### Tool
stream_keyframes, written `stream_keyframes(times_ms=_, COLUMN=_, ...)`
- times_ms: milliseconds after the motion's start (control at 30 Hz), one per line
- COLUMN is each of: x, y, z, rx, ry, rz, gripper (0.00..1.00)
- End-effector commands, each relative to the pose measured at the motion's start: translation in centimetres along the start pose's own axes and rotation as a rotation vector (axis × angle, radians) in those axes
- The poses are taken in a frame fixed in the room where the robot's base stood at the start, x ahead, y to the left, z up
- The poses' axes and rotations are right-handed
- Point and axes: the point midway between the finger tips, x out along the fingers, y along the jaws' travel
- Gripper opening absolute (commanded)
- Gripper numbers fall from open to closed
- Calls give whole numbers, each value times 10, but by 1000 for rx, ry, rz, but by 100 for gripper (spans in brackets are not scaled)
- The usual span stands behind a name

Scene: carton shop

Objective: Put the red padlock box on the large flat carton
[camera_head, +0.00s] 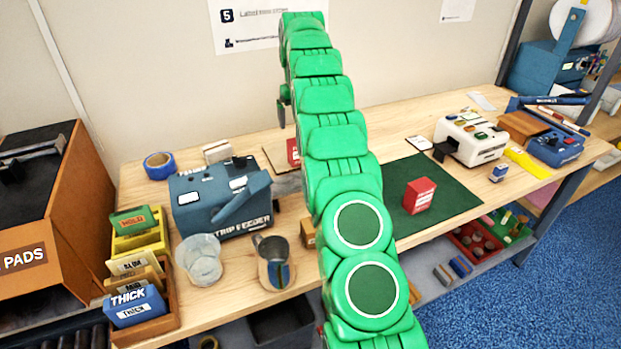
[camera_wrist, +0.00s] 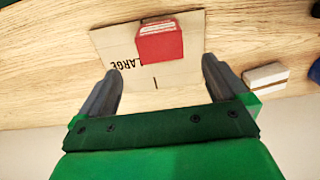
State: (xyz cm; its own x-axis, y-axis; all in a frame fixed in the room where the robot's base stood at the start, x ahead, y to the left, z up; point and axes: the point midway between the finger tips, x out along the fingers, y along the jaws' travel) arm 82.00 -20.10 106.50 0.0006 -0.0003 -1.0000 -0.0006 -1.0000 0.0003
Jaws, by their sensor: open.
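A red box (camera_wrist: 160,42) with a pale top rests on the large flat carton (camera_wrist: 105,45), which is marked LARGE, in the wrist view. In the head view, this red box (camera_head: 292,151) and the carton (camera_head: 277,157) are partly hidden behind my arm. A second red box (camera_head: 419,195) stands on the green mat in the head view. I cannot read which box shows a padlock. My gripper (camera_wrist: 163,85) is open and empty, its fingers apart on the near side of the carton's red box. In the head view it is mostly hidden by my arm.
The blue strip feeder (camera_head: 222,197), a clear cup (camera_head: 202,260) and a metal jug (camera_head: 273,263) stand left of my arm. A white box with a brown stripe (camera_wrist: 266,77) lies right of my gripper in the wrist view. The green mat (camera_head: 455,197) has free room around its box.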

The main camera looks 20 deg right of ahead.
Motion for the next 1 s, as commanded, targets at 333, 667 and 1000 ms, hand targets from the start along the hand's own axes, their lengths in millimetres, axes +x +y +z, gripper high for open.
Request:
stream_keyframes(times_ms=333, x=-19, y=-16, z=17, rx=-1, ry=-8, rz=-2, gripper=100)
stream_keyframes(times_ms=667, x=-56, y=-52, z=70, rx=-1, ry=-28, rz=-5, gripper=100)
stream_keyframes(times_ms=1000, x=-86, y=-88, z=136, rx=0, ry=-46, rz=-7, gripper=100)
